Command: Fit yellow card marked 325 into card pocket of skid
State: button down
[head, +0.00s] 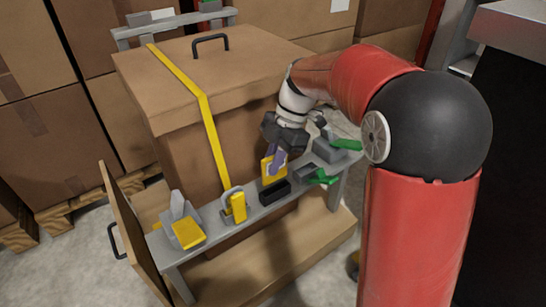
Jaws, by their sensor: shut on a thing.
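The yellow card (267,172) stands roughly upright in my gripper (278,160), its face partly covered by a purple-grey finger. Any number on it is too small to read. My gripper is shut on the card. Just below is a small black holder (275,193) on the grey front rail, which looks like the card pocket. The card's lower edge is close to the black holder's top; I cannot tell whether it is inside or behind it. The skid (308,250) is a wooden base under a large brown box (190,150).
A yellow strap (212,125) crosses the box. A brown panel (132,232) leans at the left. Stacked cartons fill the back.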

aim_at(273, 181)
jog(key=shift+f+b, duration=2.15)
jog(key=shift+f, duration=0.95)
jog(key=c, duration=1.4)
grip_release()
jog(key=p+v, duration=0.1)
jog(key=v, duration=0.6)
jog(key=shift+w+d+r+p, duration=0.1)
jog(key=shift+d+r+p, duration=0.05)
jog(key=shift+r+p, duration=0.15)
